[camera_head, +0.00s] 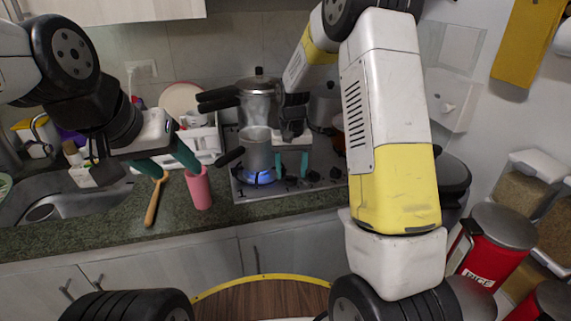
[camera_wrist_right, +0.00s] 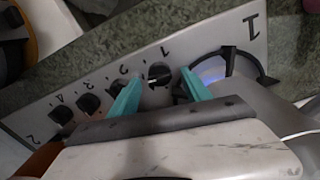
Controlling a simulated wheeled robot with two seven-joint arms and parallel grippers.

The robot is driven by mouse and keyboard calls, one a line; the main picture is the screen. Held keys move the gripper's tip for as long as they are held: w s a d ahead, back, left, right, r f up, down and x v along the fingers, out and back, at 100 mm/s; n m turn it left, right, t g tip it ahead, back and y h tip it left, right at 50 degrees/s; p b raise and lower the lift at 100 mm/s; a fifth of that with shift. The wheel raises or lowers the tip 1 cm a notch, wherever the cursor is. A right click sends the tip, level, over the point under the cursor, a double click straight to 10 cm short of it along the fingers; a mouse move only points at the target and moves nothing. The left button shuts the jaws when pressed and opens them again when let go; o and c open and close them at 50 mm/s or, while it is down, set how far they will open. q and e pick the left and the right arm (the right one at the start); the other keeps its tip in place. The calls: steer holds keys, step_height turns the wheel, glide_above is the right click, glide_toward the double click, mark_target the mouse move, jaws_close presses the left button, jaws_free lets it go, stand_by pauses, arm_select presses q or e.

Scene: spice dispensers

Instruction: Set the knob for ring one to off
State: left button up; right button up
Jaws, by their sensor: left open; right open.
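The knob for ring one (camera_wrist_right: 158,74) is a round black knob on the steel hob panel beside a printed 1 in the right wrist view. A light mark crosses its face; I cannot tell its exact setting. Ring one (camera_wrist_right: 228,70), beside a large printed 1, shows a blue flame, seen also under a pot in the head view. My right gripper (camera_wrist_right: 160,78) is open, with its teal fingertips on either side of the knob; contact is unclear. It also shows above the hob in the head view (camera_head: 291,170). My left gripper (camera_head: 179,173) is open above the counter at left.
Several other black knobs, such as one (camera_wrist_right: 117,88), run in a row left of it. A steel pot (camera_head: 258,152) stands over the flame. A pink cup (camera_head: 199,190) and a wooden utensil (camera_head: 153,205) are near my left gripper.

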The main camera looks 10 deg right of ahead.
steer(key=shift+f, duration=0.7)
jaws_close()
